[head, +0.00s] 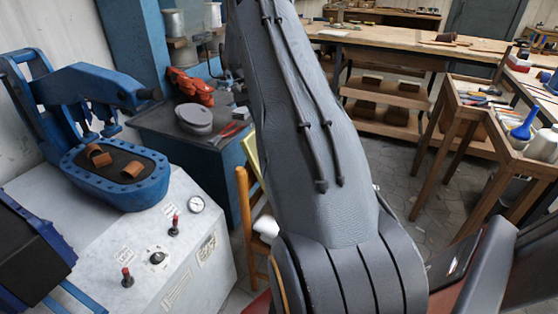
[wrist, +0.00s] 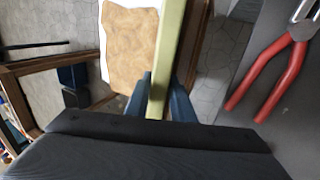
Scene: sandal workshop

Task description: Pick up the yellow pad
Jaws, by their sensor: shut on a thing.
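The yellow pad (wrist: 169,50) is a pale yellow-green slab seen nearly edge-on in the wrist view, running up from between my fingers to the top edge. My gripper (wrist: 162,94) has its two blue fingers on either side of the pad and is shut on it. In the head view, part of the pad (head: 249,150) shows just left of my arm, beside the dark bench. My arm hides the rest of it and the gripper there.
Red-handled pliers (wrist: 277,75) lie on the grey bench top at right in the wrist view. A blue press (head: 115,175) stands at left. A tool-covered table (head: 490,100) stands at right.

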